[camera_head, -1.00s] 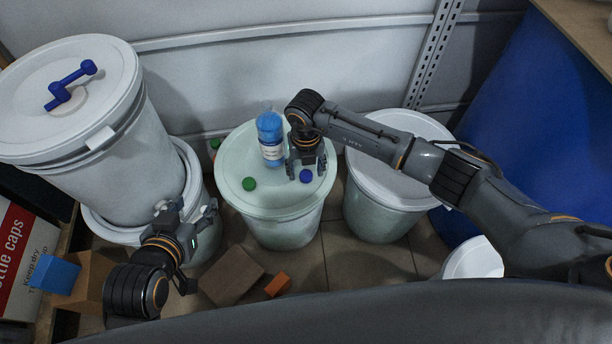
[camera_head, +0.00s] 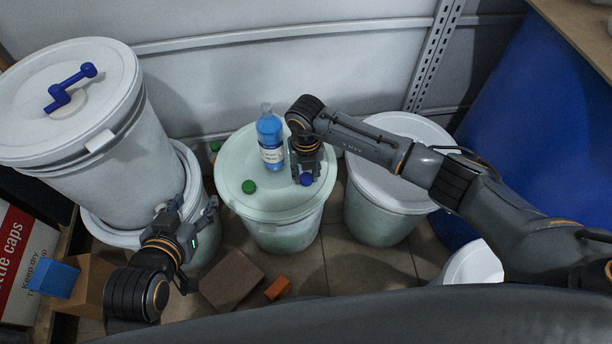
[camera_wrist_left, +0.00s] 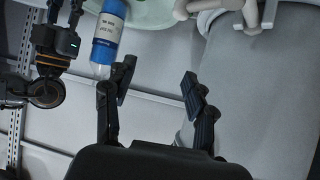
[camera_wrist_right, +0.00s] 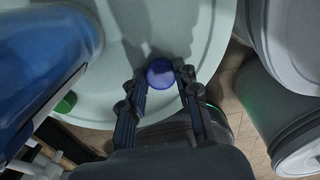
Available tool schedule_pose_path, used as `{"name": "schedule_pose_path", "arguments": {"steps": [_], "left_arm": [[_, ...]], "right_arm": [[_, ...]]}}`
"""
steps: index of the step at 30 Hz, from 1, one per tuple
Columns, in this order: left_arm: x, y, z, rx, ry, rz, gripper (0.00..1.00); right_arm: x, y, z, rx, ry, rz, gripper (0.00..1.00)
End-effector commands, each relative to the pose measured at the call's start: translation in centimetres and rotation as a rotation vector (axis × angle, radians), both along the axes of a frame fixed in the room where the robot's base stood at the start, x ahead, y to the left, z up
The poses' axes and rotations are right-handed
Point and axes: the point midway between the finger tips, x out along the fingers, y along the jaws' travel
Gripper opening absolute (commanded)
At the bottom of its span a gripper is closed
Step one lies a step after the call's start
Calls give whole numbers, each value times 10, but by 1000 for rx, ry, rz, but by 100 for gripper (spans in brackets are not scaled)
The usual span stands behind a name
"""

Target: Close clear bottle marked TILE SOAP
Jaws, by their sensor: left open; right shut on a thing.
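A clear bottle (camera_head: 270,140) with blue liquid and a white label stands upright on the lid of the middle drum; its label is too small to read surely. It also shows in the left wrist view (camera_wrist_left: 107,38). A blue cap (camera_head: 306,179) is between the fingertips of my right gripper (camera_head: 305,176), at the lid, right of the bottle. The right wrist view shows the fingers shut on the cap (camera_wrist_right: 160,73). A green cap (camera_head: 249,186) lies on the lid in front of the bottle. My left gripper (camera_head: 188,210) is open and empty, beside the left drums.
The middle drum lid (camera_head: 235,165) is otherwise clear. Stacked white drums (camera_head: 130,170) stand at left, a lidded drum (camera_head: 385,200) at right. A cardboard box (camera_head: 232,280), an orange block (camera_head: 278,288) and a blue block (camera_head: 54,277) are in front.

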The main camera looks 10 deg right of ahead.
Motion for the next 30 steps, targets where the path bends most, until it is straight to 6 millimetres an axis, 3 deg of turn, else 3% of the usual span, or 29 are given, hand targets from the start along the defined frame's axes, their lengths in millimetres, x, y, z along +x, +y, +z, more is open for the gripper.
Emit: {"name": "schedule_pose_path", "arguments": {"steps": [8, 17, 25, 28, 30], "left_arm": [[-4, 2, -3, 7, 35, 3, 55], [-47, 18, -34, 66, 294, 22, 55], [-121, 42, -59, 141, 659, 51, 55], [-128, 43, -51, 147, 690, 53, 55], [-127, 43, -49, 147, 688, 53, 55]], "right_arm": [[0, 0, 6, 1, -1, 1, 23], [0, 0, 37, 0, -2, 1, 23], [-33, 5, 74, 0, -2, 4, 23], [-51, 7, 98, 1, -3, 5, 23], [-70, 10, 102, 1, 1, 5, 23]]}}
